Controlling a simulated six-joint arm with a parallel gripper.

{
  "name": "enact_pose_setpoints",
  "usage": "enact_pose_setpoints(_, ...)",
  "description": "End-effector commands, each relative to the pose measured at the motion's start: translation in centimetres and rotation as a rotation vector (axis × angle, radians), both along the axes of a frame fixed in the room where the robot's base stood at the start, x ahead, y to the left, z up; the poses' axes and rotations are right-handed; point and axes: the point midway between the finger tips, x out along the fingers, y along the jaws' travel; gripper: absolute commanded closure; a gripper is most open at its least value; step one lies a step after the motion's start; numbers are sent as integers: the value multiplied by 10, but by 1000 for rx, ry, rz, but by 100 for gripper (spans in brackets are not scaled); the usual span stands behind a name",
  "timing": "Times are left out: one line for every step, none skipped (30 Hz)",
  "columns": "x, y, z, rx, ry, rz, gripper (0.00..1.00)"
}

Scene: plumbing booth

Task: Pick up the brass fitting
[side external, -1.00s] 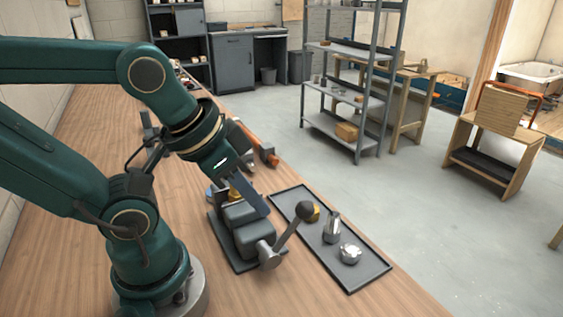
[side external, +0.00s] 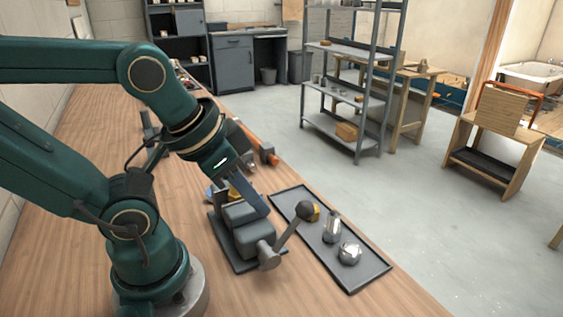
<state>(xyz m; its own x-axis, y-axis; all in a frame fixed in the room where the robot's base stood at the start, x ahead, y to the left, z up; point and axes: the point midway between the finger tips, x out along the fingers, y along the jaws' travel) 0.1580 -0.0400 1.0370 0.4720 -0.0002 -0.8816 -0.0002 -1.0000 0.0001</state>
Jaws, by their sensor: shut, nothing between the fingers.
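Another brass-coloured piece (side external: 234,193) shows at the vise (side external: 243,235), partly covered by my gripper. My gripper (side external: 266,211) points down over the vise, left of the tray and apart from the fitting on it. Its fingers look shut and I see nothing held. Its tips overlap the vise in this view, so I cannot tell whether they touch it.
Two silver fittings (side external: 349,253) (side external: 332,228) stand on the tray. An orange-handled tool (side external: 262,148) lies farther back on the wooden bench (side external: 230,292). The bench front is clear.

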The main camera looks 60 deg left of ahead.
Motion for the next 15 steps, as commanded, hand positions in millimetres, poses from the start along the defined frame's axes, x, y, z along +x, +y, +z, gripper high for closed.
enact_pose_setpoints(0, 0, 0, 0, 0, 0, 100)
enact_pose_setpoints(0, 0, 0, 0, 0, 0, 100)
enact_pose_setpoints(0, 0, 0, 0, 0, 0, 100)
enact_pose_setpoints(0, 0, 0, 0, 0, 0, 100)
enact_pose_setpoints(0, 0, 0, 0, 0, 0, 100)
enact_pose_setpoints(0, 0, 0, 0, 0, 0, 100)
enact_pose_setpoints(0, 0, 0, 0, 0, 0, 100)
enact_pose_setpoints(0, 0, 0, 0, 0, 0, 100)
enact_pose_setpoints(0, 0, 0, 0, 0, 0, 100)
enact_pose_setpoints(0, 0, 0, 0, 0, 0, 100)
enact_pose_setpoints(0, 0, 0, 0, 0, 0, 100)
enact_pose_setpoints(0, 0, 0, 0, 0, 0, 85)
enact_pose_setpoints(0, 0, 0, 0, 0, 0, 73)
enact_pose_setpoints(0, 0, 0, 0, 0, 0, 62)
enact_pose_setpoints(0, 0, 0, 0, 0, 0, 46)
